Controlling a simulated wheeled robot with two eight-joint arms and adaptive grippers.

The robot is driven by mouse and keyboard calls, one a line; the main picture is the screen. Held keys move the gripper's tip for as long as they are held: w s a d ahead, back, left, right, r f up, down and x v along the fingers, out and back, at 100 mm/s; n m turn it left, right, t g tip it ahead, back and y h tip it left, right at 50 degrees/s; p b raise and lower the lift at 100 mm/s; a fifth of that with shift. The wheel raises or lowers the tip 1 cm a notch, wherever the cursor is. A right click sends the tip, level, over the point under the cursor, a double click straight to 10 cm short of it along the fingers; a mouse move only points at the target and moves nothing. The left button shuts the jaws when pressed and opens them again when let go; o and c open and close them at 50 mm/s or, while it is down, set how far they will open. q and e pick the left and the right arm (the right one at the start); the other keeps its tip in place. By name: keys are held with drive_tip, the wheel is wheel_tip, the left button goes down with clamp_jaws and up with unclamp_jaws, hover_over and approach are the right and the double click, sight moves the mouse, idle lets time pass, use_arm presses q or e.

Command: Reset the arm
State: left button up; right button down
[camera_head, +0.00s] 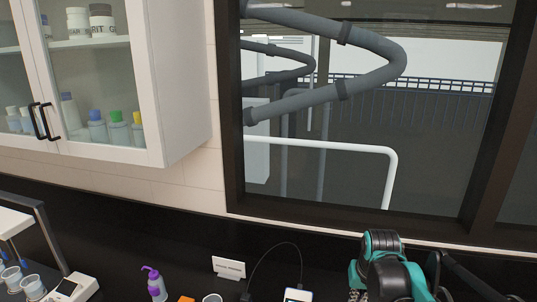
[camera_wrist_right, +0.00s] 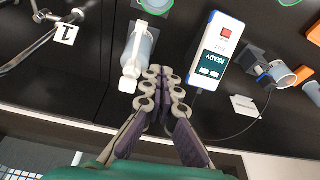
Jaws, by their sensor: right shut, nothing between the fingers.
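My right gripper (camera_wrist_right: 164,90) is in the right wrist view, with its fingers together and nothing between them. It is over the dark counter, beside a translucent bottle with a white top (camera_wrist_right: 140,50). I cannot tell whether they touch. A metal fixture with rods (camera_wrist_right: 38,55) and a tag marked 1 (camera_wrist_right: 65,34) are at upper left. A white and blue meter reading READY (camera_wrist_right: 213,60) is to the right of the fingers. In the head view, part of my teal and black arm shows at the bottom right. My left gripper is not in view.
In the head view, a purple-topped bottle (camera_head: 155,284), a white card (camera_head: 229,268) and a meter (camera_head: 297,295) stand along the counter. Cups (camera_head: 32,286) are at lower left. A glass-door cabinet (camera_head: 180,90) hangs above, next to a dark-framed window (camera_head: 232,150).

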drive_tip(key=s+a+f+t+b, duration=0.2)
drive_tip(key=s+a+f+b, duration=0.1)
drive_tip(key=s+f+b, duration=0.4)
drive_tip(key=s+a+f+n+t+b, duration=0.1)
drive_tip(key=s+a+f+t+b, duration=0.1)
drive_tip(key=s+f+b, duration=0.4)
drive_tip(key=s+a+f, duration=0.1)
drive_tip(key=s+f, duration=0.2)
drive_tip(key=f, duration=0.1)
drive_tip(key=shift+s+f+n+b, duration=0.3)
drive_tip(key=shift+s+b, duration=0.05)
drive_tip(key=shift+s, duration=0.05)
